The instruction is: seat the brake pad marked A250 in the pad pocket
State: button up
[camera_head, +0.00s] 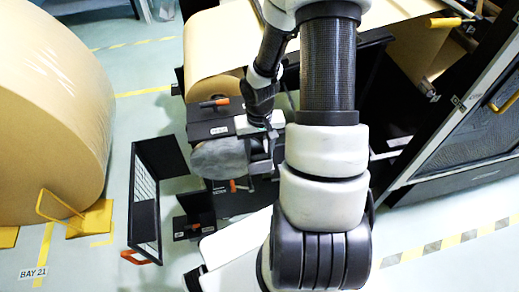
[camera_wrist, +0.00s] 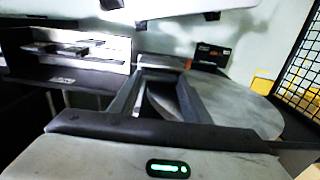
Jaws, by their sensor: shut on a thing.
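My gripper (camera_head: 260,152) is at the centre of the head view, shut on a piece that I take to be the brake pad. A mottled grey, rounded slab (camera_head: 218,158) extends left from the fingers. In the wrist view a broad grey rounded slab (camera_wrist: 238,98) lies right of the dark fingers (camera_wrist: 160,100); they overlap its near side. I cannot read any A250 mark. A black box (camera_head: 208,127) with a small white label stands just behind the slab. The pad pocket cannot be made out clearly; the arm and gripper hide part of this area.
A large kraft roll (camera_head: 50,100) stands at the left beside a yellow chock (camera_head: 92,218). A black mesh panel (camera_head: 147,200) with an orange handle stands left of the work area. A smaller roll (camera_head: 222,50) lies behind. Open floor shows between the big roll and the panel.

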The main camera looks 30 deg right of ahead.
jog(key=shift+f, duration=0.1)
jog(key=o, duration=1.5)
jog(key=shift+o, duration=0.2)
notch_tip(320, 180, up, 17)
jog(key=p, duration=0.4)
jog(key=shift+r, duration=0.2)
